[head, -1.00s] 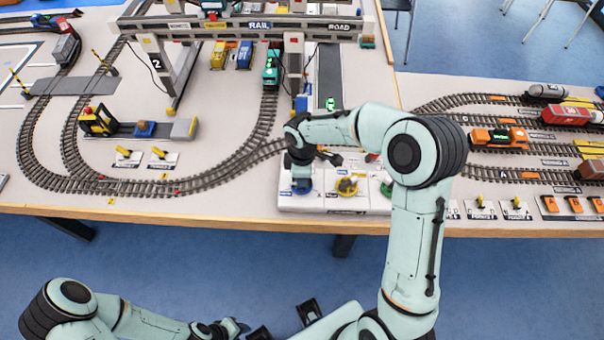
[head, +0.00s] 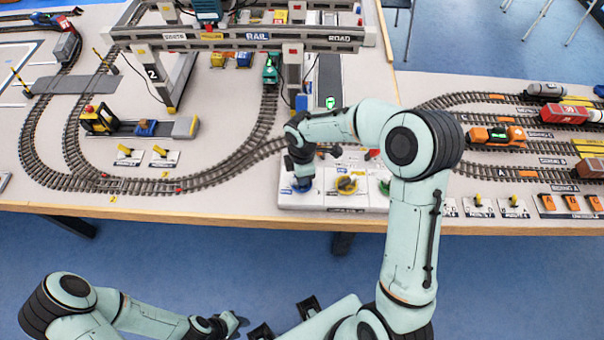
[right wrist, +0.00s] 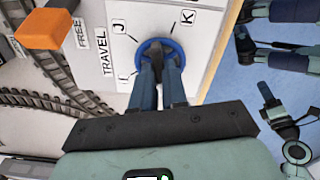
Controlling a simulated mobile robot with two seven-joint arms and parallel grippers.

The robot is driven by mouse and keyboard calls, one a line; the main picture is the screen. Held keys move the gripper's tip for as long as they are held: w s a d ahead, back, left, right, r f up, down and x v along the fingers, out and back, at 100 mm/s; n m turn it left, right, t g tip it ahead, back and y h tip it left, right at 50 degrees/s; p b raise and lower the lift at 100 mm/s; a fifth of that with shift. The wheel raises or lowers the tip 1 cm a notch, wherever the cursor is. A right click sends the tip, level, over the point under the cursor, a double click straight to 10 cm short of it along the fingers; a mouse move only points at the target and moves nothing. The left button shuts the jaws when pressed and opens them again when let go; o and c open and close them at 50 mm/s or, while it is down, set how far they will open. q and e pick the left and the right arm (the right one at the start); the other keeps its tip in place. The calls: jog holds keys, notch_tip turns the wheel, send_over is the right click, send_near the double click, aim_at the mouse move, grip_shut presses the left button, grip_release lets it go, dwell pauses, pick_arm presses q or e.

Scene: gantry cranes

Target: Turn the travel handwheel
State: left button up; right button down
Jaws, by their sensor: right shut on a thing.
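The travel handwheel (right wrist: 179,46) is a small blue wheel on a white panel marked TRAVEL in the right wrist view. In the head view its blue edge (head: 288,190) shows at the left end of the panel (head: 325,203), mostly hidden under my gripper. My right gripper (right wrist: 160,60) points down onto the wheel, its fingers shut on it; it also shows in the head view (head: 302,180). My left gripper (head: 238,323) hangs in front of the table, away from the panel; its jaws are too small to read. The gantry crane (head: 258,38) spans the tracks behind the panel.
Curved track (head: 215,175) runs left of the panel. Small switch levers (head: 125,155) stand nearby. An orange block (right wrist: 43,29) shows in the wrist view.

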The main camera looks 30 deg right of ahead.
jog(key=c, duration=1.2)
grip_release()
jog(key=shift+o, duration=0.2)
